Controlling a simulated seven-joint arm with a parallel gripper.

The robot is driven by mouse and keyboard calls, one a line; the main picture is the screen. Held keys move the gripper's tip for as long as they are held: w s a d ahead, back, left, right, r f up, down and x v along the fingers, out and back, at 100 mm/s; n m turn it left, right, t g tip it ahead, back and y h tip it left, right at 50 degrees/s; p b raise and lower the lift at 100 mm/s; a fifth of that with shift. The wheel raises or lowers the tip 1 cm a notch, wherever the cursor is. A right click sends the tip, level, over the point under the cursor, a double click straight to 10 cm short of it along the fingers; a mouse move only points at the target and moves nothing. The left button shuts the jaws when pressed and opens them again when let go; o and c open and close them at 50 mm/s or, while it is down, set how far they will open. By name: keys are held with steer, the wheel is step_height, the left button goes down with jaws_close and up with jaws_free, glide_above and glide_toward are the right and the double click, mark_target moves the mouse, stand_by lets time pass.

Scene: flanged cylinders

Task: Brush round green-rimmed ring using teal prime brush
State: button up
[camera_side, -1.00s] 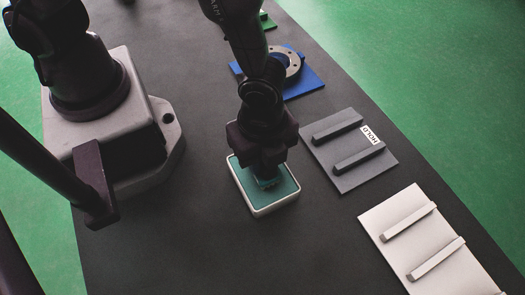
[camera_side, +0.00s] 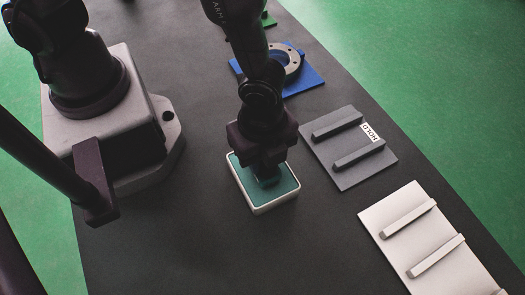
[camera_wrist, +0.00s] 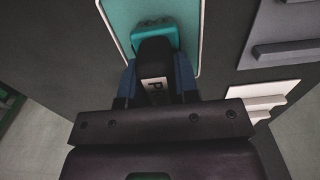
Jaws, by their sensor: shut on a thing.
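My gripper (camera_side: 267,177) is shut on the teal prime brush, whose dark handle with a white "P" label stands between the fingers in the wrist view. The teal brush head (camera_wrist: 155,35) points down at the teal pad of a white-rimmed tray (camera_side: 284,203). The head is at or just above the pad; contact is hard to tell. The tray also shows in the wrist view (camera_wrist: 198,40). A dark grey flanged ring (camera_side: 291,62) with bolt holes lies on a blue plate (camera_side: 303,84). I see no clear green rim on it.
A grey plate (camera_side: 349,181) with two bars and a "HOLD" label lies right of the tray. Table in front of the tray is clear.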

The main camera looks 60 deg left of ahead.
steer(key=shift+r, duration=0.1)
steer(key=shift+r, duration=3.45)
steer(key=w+a+r+n, duration=0.2)
steer(key=w+a+n, duration=0.5)
steer(key=a+n, duration=0.2)
steer(key=w+a+r+n, duration=0.3)
steer(key=w+a+n, duration=0.4)
steer(key=a+n, duration=0.2)
steer(key=shift+a+r, duration=0.3)
steer(key=shift+a, duration=0.7)
